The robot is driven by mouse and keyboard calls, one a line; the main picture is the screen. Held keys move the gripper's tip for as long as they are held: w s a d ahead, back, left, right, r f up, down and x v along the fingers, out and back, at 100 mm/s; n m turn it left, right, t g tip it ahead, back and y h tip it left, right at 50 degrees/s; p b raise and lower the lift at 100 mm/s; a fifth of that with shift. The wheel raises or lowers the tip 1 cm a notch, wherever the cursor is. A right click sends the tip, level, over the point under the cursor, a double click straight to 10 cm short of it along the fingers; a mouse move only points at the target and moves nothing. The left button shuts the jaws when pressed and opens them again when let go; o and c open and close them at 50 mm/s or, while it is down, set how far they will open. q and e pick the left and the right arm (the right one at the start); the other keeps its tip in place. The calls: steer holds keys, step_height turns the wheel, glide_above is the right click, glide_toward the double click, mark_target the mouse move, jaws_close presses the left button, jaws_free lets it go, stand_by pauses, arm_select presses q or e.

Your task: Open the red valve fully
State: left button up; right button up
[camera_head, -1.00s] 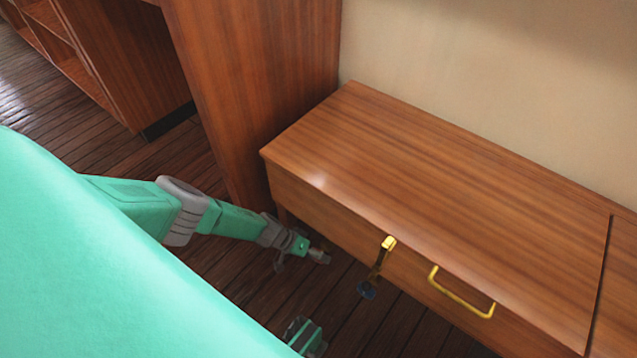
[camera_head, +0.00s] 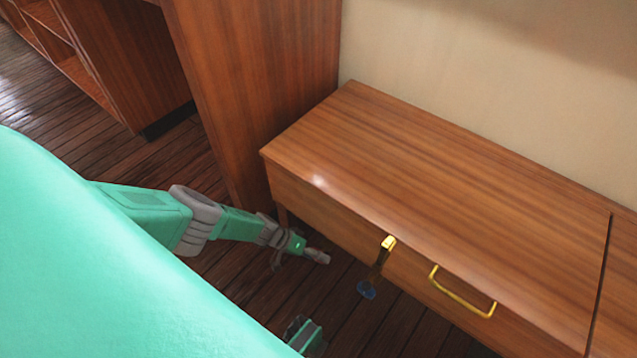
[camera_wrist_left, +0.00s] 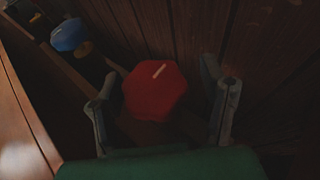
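The red valve (camera_wrist_left: 154,92) shows in the left wrist view as a rounded, lobed red handwheel with a pale mark on top. My left gripper (camera_wrist_left: 164,105) is open, with one finger on each side of the red valve; whether the fingers touch it I cannot tell. In the head view my left gripper (camera_head: 305,252) is low in front of the wooden cabinet, and the red valve is hidden there. Part of my right arm seems to show at the bottom of the head view, but no right gripper fingers can be made out.
A wooden cabinet (camera_head: 430,190) has a yellow handle (camera_head: 460,293) and a gold latch (camera_head: 389,243) on its front. A blue knob (camera_head: 366,290) sits below the latch and shows in the left wrist view (camera_wrist_left: 68,35). A tall wooden panel (camera_head: 250,80) stands behind my left arm.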

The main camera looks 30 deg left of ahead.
arm_select(q)
steer(key=shift+w+d, duration=0.1)
steer(key=shift+a+r, duration=0.45)
steer(key=shift+r, duration=0.1)
steer(key=v, duration=1)
steer(key=shift+s+a, duration=0.25)
steer(key=shift+s, duration=0.1)
steer(key=shift+d, duration=0.1)
